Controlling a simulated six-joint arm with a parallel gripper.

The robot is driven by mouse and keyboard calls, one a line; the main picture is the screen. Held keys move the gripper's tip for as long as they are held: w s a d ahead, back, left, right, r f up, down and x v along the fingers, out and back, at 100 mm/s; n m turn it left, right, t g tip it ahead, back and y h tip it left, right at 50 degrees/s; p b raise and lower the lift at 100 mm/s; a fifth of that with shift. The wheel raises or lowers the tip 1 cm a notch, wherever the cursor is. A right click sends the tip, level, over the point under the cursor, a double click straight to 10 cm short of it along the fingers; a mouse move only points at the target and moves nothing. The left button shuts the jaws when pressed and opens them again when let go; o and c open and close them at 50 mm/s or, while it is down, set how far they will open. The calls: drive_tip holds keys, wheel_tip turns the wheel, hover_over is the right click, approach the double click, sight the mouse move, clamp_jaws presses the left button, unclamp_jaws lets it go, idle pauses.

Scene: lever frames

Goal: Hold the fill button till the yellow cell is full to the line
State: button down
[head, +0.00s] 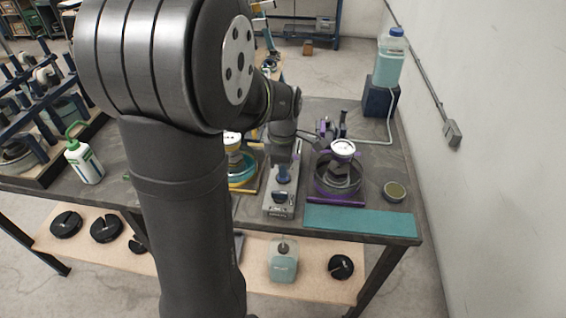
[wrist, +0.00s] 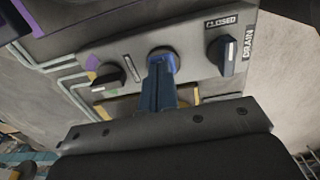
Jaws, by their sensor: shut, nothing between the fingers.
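The yellow cell (head: 240,170) stands on a yellow base left of the control panel (head: 279,205) in the head view. My arm covers part of it, and its liquid level and line cannot be made out. My gripper (head: 284,172) points down over the panel. In the wrist view its blue fingers (wrist: 159,72) are shut, with tips at a round button (wrist: 163,55) between two dark knobs. They seem to touch it; whether it is pressed in cannot be told. The right knob (wrist: 226,54), marked DRAIN, sits beside a CLOSED label.
The purple cell (head: 339,178) stands just right of the panel. A bottle of pale green liquid (head: 389,60) stands on a dark block at the back right. A teal mat (head: 360,219) and a small round dish (head: 394,191) lie at the right. A squeeze bottle (head: 83,160) stands left.

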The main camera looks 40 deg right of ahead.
drive_tip(key=shift+s+a+f, duration=0.2)
drive_tip(key=shift+f, duration=0.25)
idle(0.3)
wheel_tip(320, 180, up, 15)
drive_tip(key=shift+w+d, duration=0.2)
idle(0.8)
drive_tip(key=shift+s+r, duration=0.15)
drive_tip(key=shift+r, duration=0.7)
wheel_tip(320, 180, down, 14)
drive_tip(key=shift+f, duration=0.1)
